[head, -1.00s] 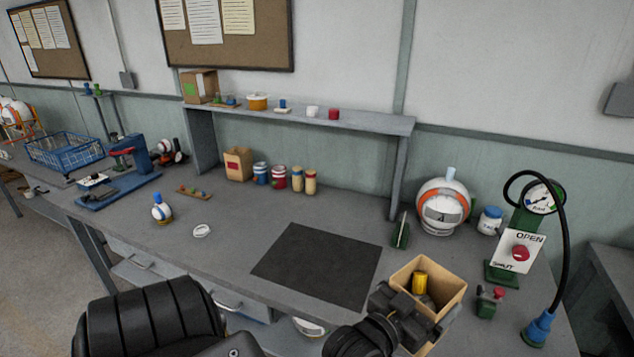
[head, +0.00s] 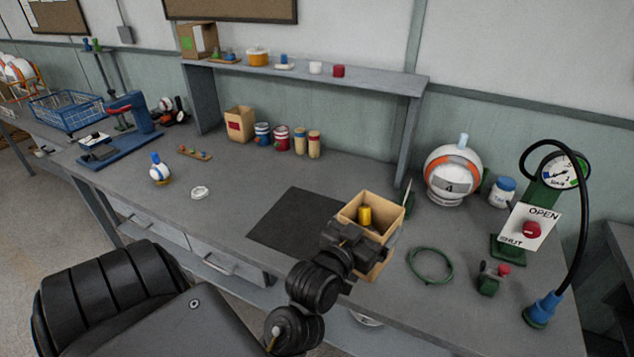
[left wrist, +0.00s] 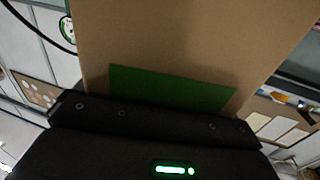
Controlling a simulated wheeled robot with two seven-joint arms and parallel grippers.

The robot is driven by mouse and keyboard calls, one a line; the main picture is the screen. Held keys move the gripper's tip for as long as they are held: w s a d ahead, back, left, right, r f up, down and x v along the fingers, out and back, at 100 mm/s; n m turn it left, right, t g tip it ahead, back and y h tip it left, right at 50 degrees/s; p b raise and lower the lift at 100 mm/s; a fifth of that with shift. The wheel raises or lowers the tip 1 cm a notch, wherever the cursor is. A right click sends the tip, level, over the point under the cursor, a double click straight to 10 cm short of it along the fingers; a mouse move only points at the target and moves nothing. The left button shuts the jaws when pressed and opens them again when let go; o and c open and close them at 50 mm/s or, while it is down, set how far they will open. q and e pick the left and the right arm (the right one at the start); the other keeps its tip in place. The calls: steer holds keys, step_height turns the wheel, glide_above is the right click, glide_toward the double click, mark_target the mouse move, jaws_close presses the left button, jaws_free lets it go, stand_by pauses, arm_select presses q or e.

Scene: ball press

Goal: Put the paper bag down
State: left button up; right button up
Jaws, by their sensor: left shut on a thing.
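An open-topped tan paper bag (head: 386,212) with a yellow cylinder (head: 365,215) inside is at the front of the bench, by the right edge of a dark mat (head: 290,215). My left gripper (head: 352,240) is shut on its near side. In the left wrist view the bag's plain tan wall (left wrist: 190,45) fills the middle, with a green patch (left wrist: 170,90) just above the gripper. The bag's lower part is partly hidden by the gripper, and I cannot tell whether it touches the bench. My right gripper is not in view.
Right of the bag lie a green hose ring (head: 430,265), a small green valve with a red knob (head: 492,278) and a gauge stand (head: 540,200). A numbered ball (head: 453,175) stands behind. Another paper bag (head: 240,124) stands under the shelf. Most of the mat is bare.

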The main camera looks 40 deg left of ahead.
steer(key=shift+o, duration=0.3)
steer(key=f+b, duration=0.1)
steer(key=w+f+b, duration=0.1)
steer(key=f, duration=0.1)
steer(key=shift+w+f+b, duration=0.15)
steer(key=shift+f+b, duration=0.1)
steer(key=shift+b, duration=0.15)
arm_select(q)
steer(key=a+n+y, duration=0.3)
steer(key=a+y, duration=0.1)
steer(key=a, duration=0.7)
steer(key=w+a+f+p, duration=0.2)
steer(key=w+a+f, duration=0.4)
steer(key=w+f, duration=0.6)
steer(key=shift+a+f+g, duration=0.15)
steer(key=shift+f+g, duration=0.15)
steer(key=shift+f, duration=0.65)
steer(key=o, duration=0.8)
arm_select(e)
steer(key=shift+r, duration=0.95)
arm_select(q)
steer(key=shift+o, duration=0.2)
steer(key=shift+s, duration=0.1)
steer(key=b+v, duration=0.1)
steer(key=v, duration=1.1)
steer(key=shift+b, duration=0.35)
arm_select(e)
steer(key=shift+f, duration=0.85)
